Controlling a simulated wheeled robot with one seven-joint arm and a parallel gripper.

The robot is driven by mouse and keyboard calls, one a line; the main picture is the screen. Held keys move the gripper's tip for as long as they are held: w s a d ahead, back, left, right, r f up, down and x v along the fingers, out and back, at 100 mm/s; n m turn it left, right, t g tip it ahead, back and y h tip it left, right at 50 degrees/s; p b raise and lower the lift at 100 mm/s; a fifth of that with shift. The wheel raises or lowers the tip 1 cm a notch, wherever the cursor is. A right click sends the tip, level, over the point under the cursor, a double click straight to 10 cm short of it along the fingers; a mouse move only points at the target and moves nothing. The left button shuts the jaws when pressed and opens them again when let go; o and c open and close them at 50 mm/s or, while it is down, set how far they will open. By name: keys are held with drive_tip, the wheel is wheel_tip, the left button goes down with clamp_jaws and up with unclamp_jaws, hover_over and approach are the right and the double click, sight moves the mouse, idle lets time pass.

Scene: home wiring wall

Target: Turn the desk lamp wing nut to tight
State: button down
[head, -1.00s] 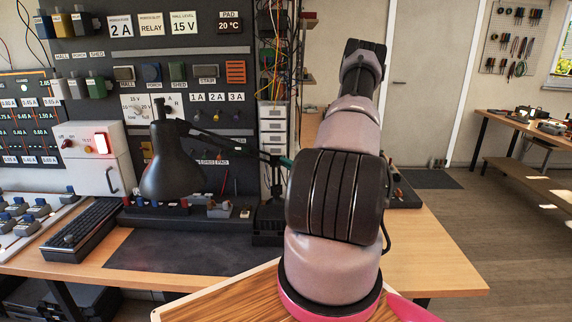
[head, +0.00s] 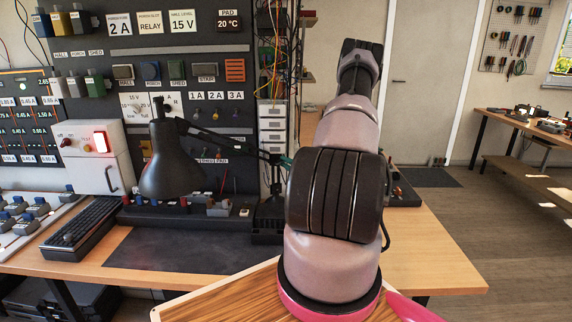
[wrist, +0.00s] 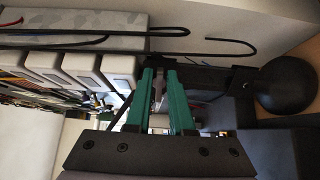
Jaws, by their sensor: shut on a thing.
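The black desk lamp (head: 168,165) stands on the workbench in the head view, its shade hanging at left and its thin arm running right to an upright post. My gripper (wrist: 161,92) shows in the wrist view with two green fingers close together around a small grey piece (wrist: 159,88) at the lamp's joint. The piece looks like the wing nut, but its wings and angle are mostly hidden by the fingers. In the head view only a bit of green fingertip shows beside the post, and my arm hides the rest of the gripper.
A dark panel (head: 170,52) with labelled switches stands behind the lamp. White drawers (head: 271,128) and hanging wires are close behind the gripper. A dark mat (head: 190,252) in front of the lamp is clear.

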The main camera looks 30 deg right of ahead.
drive_tip(key=shift+s+f, duration=0.1)
drive_tip(key=shift+f, duration=0.05)
drive_tip(key=c, duration=1)
unclamp_jaws()
drive_tip(key=shift+o, duration=0.2)
drive_tip(key=s+d, duration=0.1)
drive_tip(key=s, duration=0.9)
drive_tip(key=shift+s, duration=0.35)
